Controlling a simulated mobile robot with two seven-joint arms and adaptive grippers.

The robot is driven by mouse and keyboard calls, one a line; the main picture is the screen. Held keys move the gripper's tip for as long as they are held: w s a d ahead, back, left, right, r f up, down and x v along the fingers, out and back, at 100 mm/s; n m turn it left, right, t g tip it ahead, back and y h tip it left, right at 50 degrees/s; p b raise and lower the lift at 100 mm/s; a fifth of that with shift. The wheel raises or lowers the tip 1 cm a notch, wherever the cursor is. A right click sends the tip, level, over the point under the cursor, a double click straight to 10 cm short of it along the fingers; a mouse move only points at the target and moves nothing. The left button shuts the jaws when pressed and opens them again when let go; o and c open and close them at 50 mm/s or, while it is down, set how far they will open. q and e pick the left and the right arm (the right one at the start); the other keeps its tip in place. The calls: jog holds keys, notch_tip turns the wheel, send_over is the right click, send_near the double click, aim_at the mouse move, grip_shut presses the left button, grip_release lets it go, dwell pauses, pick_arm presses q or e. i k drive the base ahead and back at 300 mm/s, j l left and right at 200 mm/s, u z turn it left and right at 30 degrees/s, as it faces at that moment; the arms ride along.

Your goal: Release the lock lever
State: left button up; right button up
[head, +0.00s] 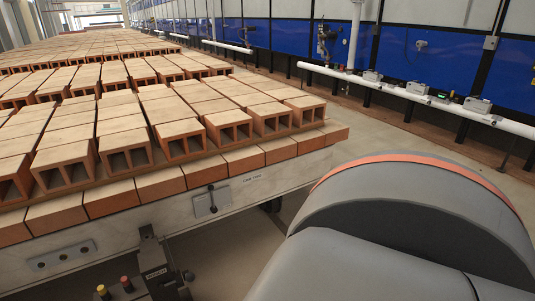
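A dark bracket (155,268) with a small label stands below the front edge of the brick-loaded car, at the lower centre of the head view. It has a dark upright piece and a small side part. I cannot tell for sure whether it is the lock lever. A small grey plate with a dark handle-like part (211,203) is fixed on the pale side of the car (170,217); its function is also unclear. Neither of my grippers is in view. A large grey rounded part of mine with an orange stripe fills the lower right and hides what lies behind it.
Rows of hollow bricks (127,152) cover the car and stretch far back. A yellow button (101,290) and a red button (126,283) show at the bottom. A white pipe rail (400,92) runs along the blue wall. Some floor (232,250) is clear beside the car.

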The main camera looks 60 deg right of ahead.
aim_at(213, 209)
jog(key=z, duration=1.45)
jog(key=i+z, duration=0.25)
jog(key=i, duration=0.3)
jog(key=i+j+z, duration=0.15)
jog(key=i+z, duration=0.15)
jog(key=i, duration=0.2)
jog(key=i+j+z, duration=0.25)
jog(key=i, duration=0.25)
